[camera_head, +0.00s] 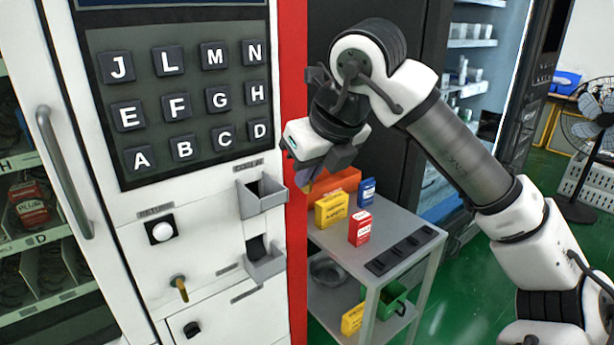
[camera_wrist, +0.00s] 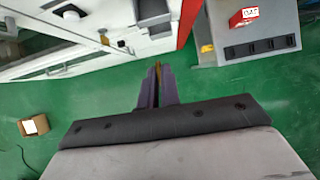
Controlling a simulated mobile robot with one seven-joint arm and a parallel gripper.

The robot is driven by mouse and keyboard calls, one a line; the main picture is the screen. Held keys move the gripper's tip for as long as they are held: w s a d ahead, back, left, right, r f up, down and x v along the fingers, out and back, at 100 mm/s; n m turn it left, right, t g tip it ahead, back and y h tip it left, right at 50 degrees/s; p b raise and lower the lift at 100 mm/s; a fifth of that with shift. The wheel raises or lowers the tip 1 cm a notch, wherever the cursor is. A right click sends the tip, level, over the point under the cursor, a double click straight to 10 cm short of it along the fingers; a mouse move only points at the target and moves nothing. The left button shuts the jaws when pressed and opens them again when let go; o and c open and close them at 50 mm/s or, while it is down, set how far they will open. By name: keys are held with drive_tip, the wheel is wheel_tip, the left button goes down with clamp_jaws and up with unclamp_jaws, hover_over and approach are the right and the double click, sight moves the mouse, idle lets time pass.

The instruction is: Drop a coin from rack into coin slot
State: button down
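My gripper (camera_head: 307,186) is in front of the vending machine's right edge in the head view, beside the upper metal pocket (camera_head: 266,202) and to its right. In the wrist view its purple fingers (camera_wrist: 157,72) are close together. A thin gold edge, seemingly a coin (camera_wrist: 158,64), shows between their tips. The upper pocket on the machine has a small label above it, too small to read surely. A lower pocket (camera_head: 268,268) sits below it. The black slotted rack (camera_head: 400,252) lies on the grey cart; I cannot make out coins in it.
The grey cart (camera_head: 432,238) stands right of the machine, with a red box (camera_head: 360,228), yellow box (camera_head: 331,209) and blue box (camera_head: 367,192) on top. A keypad (camera_head: 190,100), white return button (camera_head: 162,231) and long handle (camera_head: 66,170) are on the machine front.

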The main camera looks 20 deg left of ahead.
drive_tip(key=w+a+f, duration=0.1)
drive_tip(key=w+a, duration=0.1)
drive_tip(key=a, duration=0.1)
drive_tip(key=w+a+f, duration=0.1)
drive_tip(key=w+a, duration=0.1)
drive_tip(key=w+a+f+p, duration=0.1)
drive_tip(key=w+a, duration=0.1)
drive_tip(key=a, duration=0.1)
drive_tip(key=shift+w+a+f, duration=0.2)
drive_tip(key=shift+w+a, duration=0.15)
drive_tip(key=shift+w, duration=0.05)
drive_tip(key=shift+w+a+f+b, duration=0.2)
drive_tip(key=shift+f+b, duration=0.1)
drive_tip(key=shift+f, duration=0.25)
drive_tip(key=shift+w+a+f+b, duration=0.45)
drive_tip(key=shift+w+a+f, duration=0.1)
drive_tip(key=shift+a+f, duration=0.2)
drive_tip(key=c, duration=1.5)
unclamp_jaws()
drive_tip(key=shift+c, duration=0.2)
drive_tip(key=shift+d, duration=0.1)
drive_tip(key=b+v, duration=0.2)
drive_tip(key=v, duration=1.1)
drive_tip(key=shift+d+r, duration=0.15)
drive_tip(key=shift+r, duration=0.15)
